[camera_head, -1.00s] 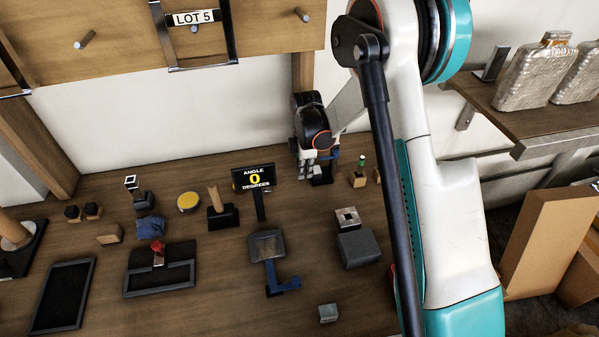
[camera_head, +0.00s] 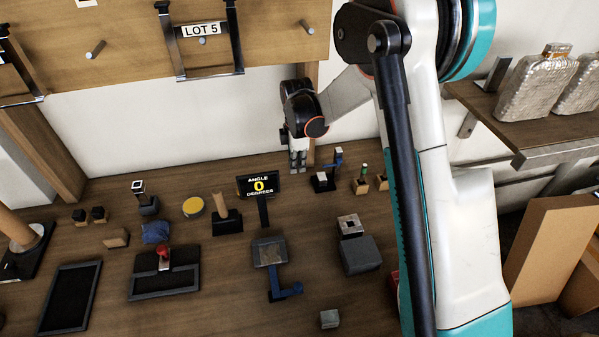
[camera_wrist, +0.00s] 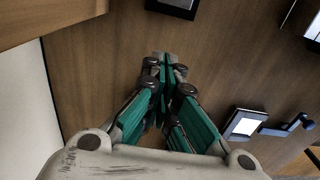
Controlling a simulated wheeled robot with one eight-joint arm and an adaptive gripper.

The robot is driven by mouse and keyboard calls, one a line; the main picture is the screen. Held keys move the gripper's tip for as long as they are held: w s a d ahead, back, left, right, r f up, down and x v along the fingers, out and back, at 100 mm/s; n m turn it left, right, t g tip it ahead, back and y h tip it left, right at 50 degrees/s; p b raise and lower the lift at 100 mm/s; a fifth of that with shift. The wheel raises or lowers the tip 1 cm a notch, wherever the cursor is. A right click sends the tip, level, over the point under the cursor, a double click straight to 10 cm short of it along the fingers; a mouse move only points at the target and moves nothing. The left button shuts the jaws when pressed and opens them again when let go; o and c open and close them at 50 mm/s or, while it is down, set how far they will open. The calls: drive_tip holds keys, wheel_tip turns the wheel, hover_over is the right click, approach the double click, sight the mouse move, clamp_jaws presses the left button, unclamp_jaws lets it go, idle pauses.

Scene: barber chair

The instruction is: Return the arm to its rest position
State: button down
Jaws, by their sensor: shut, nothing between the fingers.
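My gripper (camera_head: 298,168) hangs over the back of the wooden workbench (camera_head: 210,285), pointing down, near the wall and a wooden post. It lies behind and right of the sign reading "ANGLE 0 DEGREES" (camera_head: 258,186). In the wrist view my gripper (camera_wrist: 163,62) has its fingertips together, with nothing between them, above bare wood. My white and teal arm covers the right middle of the head view and hides part of the bench.
Right of the gripper stands a small blue and black stand (camera_head: 323,181), with small wooden blocks (camera_head: 361,187) beyond it. A grey block (camera_head: 359,255) and a blue-handled tool (camera_head: 285,291) lie nearer. A shelf (camera_head: 520,135) holds silvery bottles.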

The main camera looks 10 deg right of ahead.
drive_tip(key=s+d+r+m+t, duration=0.2)
drive_tip(key=s+r+m, duration=0.3)
drive_tip(key=r, duration=0.5)
drive_tip(key=s+d+r+m+t, duration=0.1)
drive_tip(key=s+r+m, duration=0.2)
drive_tip(key=s+r, duration=0.6)
drive_tip(key=s+d+r+m+t, duration=0.1)
drive_tip(key=s+m+t, duration=0.1)
drive_tip(key=s+m, duration=0.3)
drive_tip(key=s+d+r+m+t, duration=0.1)
drive_tip(key=s+m, duration=0.3)
drive_tip(key=s, duration=0.6)
drive_tip(key=shift+s+d+r+m+t+p, duration=0.3)
drive_tip(key=shift+s+d+r+m+t, duration=0.1)
drive_tip(key=shift+r+t, duration=0.15)
